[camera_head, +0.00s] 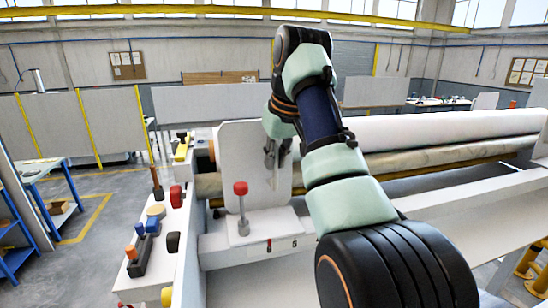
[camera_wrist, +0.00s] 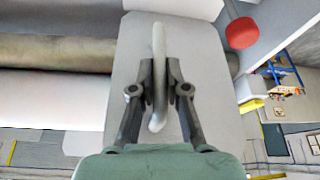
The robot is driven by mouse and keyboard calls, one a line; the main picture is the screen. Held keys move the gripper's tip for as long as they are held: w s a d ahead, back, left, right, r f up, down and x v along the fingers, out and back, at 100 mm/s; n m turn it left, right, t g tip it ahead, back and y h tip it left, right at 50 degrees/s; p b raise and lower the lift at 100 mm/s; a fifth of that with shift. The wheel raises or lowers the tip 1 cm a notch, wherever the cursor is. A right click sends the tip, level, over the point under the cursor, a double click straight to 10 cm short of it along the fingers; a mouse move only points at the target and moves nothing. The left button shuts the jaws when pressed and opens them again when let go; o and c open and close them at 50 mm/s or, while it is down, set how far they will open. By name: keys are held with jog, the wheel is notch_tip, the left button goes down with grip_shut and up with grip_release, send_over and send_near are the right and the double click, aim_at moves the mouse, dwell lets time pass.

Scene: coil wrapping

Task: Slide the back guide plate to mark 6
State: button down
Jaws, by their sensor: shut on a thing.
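The guide plate (camera_head: 236,145) is a light grey upright panel with rounded corners, standing at the left end of the rolls in the head view. It fills the middle of the wrist view (camera_wrist: 205,65). My gripper (camera_head: 271,158) is at the plate's face. In the wrist view my gripper's fingers (camera_wrist: 160,85) are shut on the plate's pale upright handle (camera_wrist: 158,40), one finger on each side. A red-knobbed lever (camera_head: 241,188) stands on the plate's foot. A small red mark (camera_head: 268,245) and a dark digit (camera_head: 294,243), too small to read surely, show on the rail below the foot.
A white roll (camera_head: 430,130) and a tan roll (camera_head: 410,163) run to the right behind my arm. A side bench (camera_head: 145,283) at left holds several small tools and knobs. The red knob (camera_wrist: 242,32) is close to the plate's edge in the wrist view.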

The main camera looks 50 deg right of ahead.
jog(key=shift+w+a, duration=0.15)
jog(key=c, duration=1.2)
grip_release()
jog(key=shift+w+a, duration=0.1)
